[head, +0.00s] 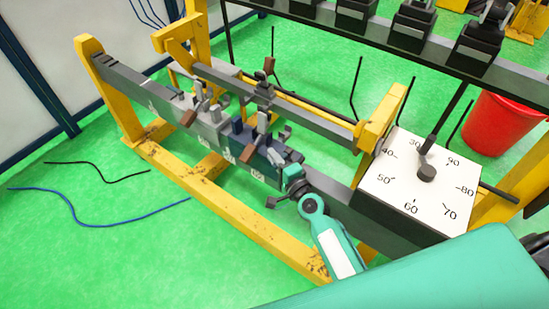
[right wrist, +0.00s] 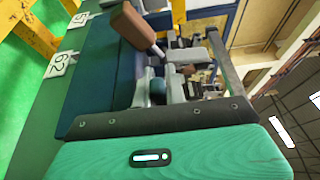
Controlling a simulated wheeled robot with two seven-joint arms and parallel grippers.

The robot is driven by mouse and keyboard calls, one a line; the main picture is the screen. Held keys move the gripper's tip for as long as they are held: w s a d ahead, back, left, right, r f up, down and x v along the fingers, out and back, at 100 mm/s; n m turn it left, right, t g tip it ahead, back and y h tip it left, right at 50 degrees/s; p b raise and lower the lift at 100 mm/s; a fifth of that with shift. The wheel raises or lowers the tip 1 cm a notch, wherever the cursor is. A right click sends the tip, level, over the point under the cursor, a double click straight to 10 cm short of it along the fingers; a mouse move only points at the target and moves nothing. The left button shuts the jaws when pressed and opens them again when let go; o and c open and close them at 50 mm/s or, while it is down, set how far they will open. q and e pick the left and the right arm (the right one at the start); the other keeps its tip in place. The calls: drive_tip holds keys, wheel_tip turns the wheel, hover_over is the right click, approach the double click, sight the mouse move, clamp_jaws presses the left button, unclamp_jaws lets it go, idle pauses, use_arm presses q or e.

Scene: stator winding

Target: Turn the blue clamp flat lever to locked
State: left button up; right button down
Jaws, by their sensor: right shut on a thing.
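The blue clamp (head: 262,163) is a dark blue block on the grey rail, at the right end of a row of clamps. It carries a brown-handled lever (head: 248,153) and grey metal parts. In the right wrist view its dark blue body (right wrist: 100,70) fills the left side, with the brown handle (right wrist: 132,25) tilted above it. My right gripper (head: 283,188) is at the clamp's near right end, shut on a part of it, seemingly the flat lever. The gripped part is hidden. In the right wrist view a dark finger edge lies against the clamp. My left gripper is not in view.
A yellow frame (head: 205,190) carries the rail. A white dial board (head: 415,183) with numbers stands right of the clamp. A red bin (head: 500,120) is at the back right. Black and blue cables (head: 100,225) lie on the green floor, otherwise clear at left.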

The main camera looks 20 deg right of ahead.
drive_tip(key=shift+s+d+f+n+g+y+b, duration=0.25)
drive_tip(key=shift+n+y+b, duration=0.3)
drive_tip(key=shift+y+b, duration=0.35)
drive_tip(key=shift+s+d+n+g+y+b, duration=0.15)
drive_tip(key=shift+n+g+y+b, duration=0.2)
drive_tip(key=shift+n+y+b, duration=0.55)
drive_tip(key=shift+s+a+r+g+y+b, duration=0.1)
drive_tip(key=shift+s+r+g+y+b, duration=0.2)
drive_tip(key=shift+b, duration=0.55)
drive_tip(key=shift+w, duration=0.1)
drive_tip(key=c, duration=1.7)
unclamp_jaws()
